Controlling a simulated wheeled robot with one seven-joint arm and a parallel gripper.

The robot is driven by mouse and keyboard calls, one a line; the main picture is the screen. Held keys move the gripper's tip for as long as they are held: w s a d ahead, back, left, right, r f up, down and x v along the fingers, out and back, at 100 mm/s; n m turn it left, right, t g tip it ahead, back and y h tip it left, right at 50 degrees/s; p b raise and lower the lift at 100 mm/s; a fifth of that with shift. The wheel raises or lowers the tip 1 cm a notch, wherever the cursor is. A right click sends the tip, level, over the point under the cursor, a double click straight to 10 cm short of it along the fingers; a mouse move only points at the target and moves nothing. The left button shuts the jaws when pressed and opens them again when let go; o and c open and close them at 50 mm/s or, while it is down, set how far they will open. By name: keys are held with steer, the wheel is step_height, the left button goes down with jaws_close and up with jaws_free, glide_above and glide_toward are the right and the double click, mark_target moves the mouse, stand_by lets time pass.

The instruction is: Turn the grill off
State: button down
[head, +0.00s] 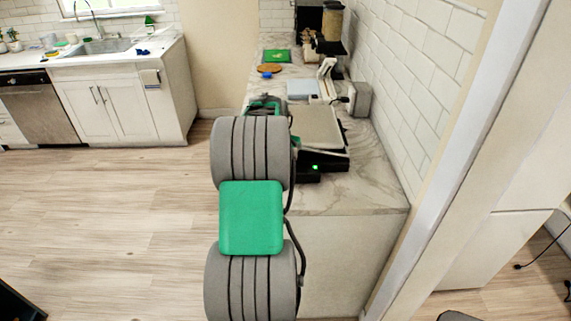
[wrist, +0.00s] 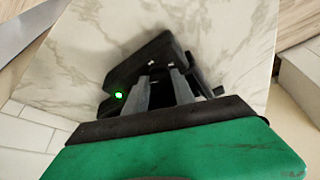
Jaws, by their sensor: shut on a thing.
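The grill (head: 316,128) stands on the marble counter, with a light flat top and a black base. A green light (head: 315,167) glows at its near edge. In the wrist view the black grill part (wrist: 150,60) and the lit green light (wrist: 119,95) show close up. My gripper (wrist: 164,78) is at this black part, beside the green light, with its grey fingers closed on it. The exact piece between the fingertips is hard to make out. In the head view my grey and green arm hides the gripper and the grill's left side.
The marble counter (head: 350,190) runs along a white tiled wall on the right. The wood floor (head: 110,210) to the left is clear.

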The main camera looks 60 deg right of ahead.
steer(key=shift+s+d+n+t+y+b, duration=0.15)
steer(key=shift+n+t+b, duration=0.35)
steer(key=shift+n, duration=0.6)
steer(key=shift+s+a+n+t+y+b, duration=0.15)
steer(key=shift+n+t+b, duration=0.15)
steer(key=shift+n+b, duration=0.6)
steer(key=shift+w+d+n, duration=0.1)
steer(key=shift+n, duration=0.2)
steer(key=c, duration=1)
jaws_free()
steer(key=shift+c, duration=0.2)
steer(key=b+v, duration=0.1)
steer(key=v, duration=0.6)
steer(key=shift+r, duration=0.35)
